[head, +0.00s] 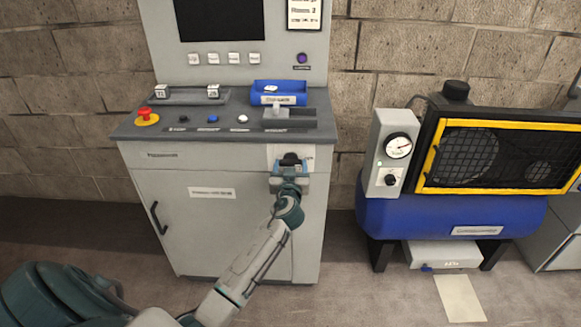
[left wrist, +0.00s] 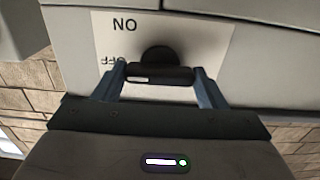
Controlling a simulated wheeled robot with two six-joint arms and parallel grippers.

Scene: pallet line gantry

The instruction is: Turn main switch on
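The main switch has a black handle (head: 291,160) on a white label plate (head: 311,153) at the right of the grey cabinet's front. In the left wrist view, the handle (left wrist: 158,74) is a dark crossbar with a rounded part behind it. The plate (left wrist: 205,33) carries ON and OFF lettering, turned over in this view; the crossbar lies level with the OFF wording. My left gripper (head: 290,170) has one finger against each end of the crossbar, and it also shows in the left wrist view (left wrist: 160,80). My right gripper is not in view.
The cabinet (head: 230,235) has a door handle at left. Its worktop holds a red emergency button (head: 146,115), small buttons and a blue tray (head: 279,93). A blue compressor (head: 450,218) with a gauge box stands at right. Floor between them is clear.

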